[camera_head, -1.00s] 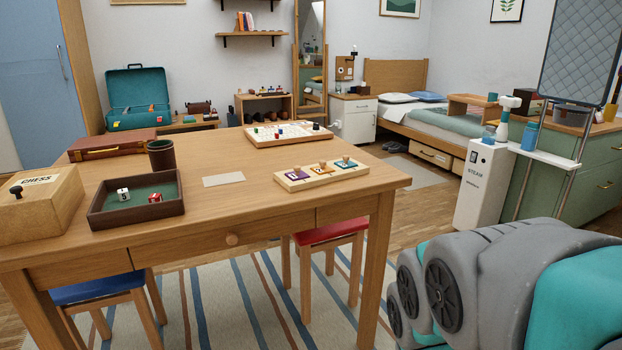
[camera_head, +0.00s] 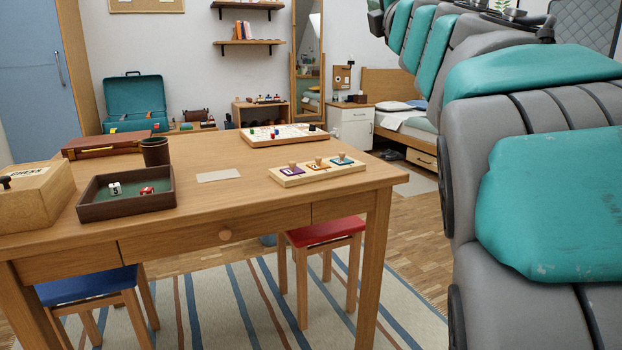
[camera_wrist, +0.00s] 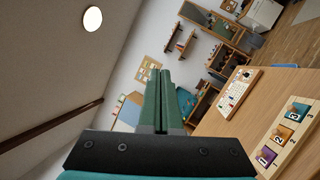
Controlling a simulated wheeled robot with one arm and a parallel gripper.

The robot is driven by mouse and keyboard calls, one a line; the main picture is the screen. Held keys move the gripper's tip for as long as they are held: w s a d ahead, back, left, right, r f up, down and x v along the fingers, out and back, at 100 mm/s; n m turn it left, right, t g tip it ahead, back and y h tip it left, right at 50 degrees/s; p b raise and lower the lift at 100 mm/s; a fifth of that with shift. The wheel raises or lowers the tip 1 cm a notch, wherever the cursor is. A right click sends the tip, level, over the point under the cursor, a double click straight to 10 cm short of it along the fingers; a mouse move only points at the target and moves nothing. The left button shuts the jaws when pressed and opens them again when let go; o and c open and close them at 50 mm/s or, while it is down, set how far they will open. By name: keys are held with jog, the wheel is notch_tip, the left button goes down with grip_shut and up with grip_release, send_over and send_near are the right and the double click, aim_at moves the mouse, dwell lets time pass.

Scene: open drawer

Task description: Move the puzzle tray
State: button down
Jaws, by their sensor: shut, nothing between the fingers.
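The puzzle tray (camera_head: 318,172) is a small light-wood board with purple, orange and teal knobbed pieces. It lies on the right part of the wooden table (camera_head: 250,202), near its front right corner. It also shows at the lower right of the wrist view (camera_wrist: 285,137). My gripper (camera_wrist: 161,75) shows in the wrist view with its green fingers together and nothing between them. It is apart from the tray, which lies to the right in that view. In the head view my raised arm fills the right side, and the gripper itself is not seen.
A pale card (camera_head: 218,176) lies left of the tray, and a game board (camera_head: 284,133) lies behind it. A dice tray (camera_head: 128,195), a brown cup (camera_head: 156,152) and a chess box (camera_head: 35,197) stand further left. Red (camera_head: 325,231) and blue (camera_head: 88,286) stools sit under the table.

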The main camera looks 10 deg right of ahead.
jog(key=w+a+f+n+g+y+b, duration=0.1)
jog(key=w+a+f+n+g+y, duration=0.2)
jog(key=a+f+n+y, duration=0.5)
jog(key=n+g+h+b, duration=0.4)
jog(key=n+g+h, duration=0.3)
jog(key=n+g, duration=0.25)
send_near(324, 178)
notch_tip(324, 178, down, 4)
jog(key=shift+w+f, duration=0.2)
jog(key=shift+w+a+r, duration=0.15)
jog(key=shift+w+r, duration=0.05)
jog(key=shift+w, duration=0.7)
jog(key=shift+w+a+f, duration=0.1)
jog(key=shift+w+a, duration=0.05)
jog(key=shift+w, duration=0.4)
jog(key=shift+w+a, duration=0.15)
jog(key=shift+w, duration=0.25)
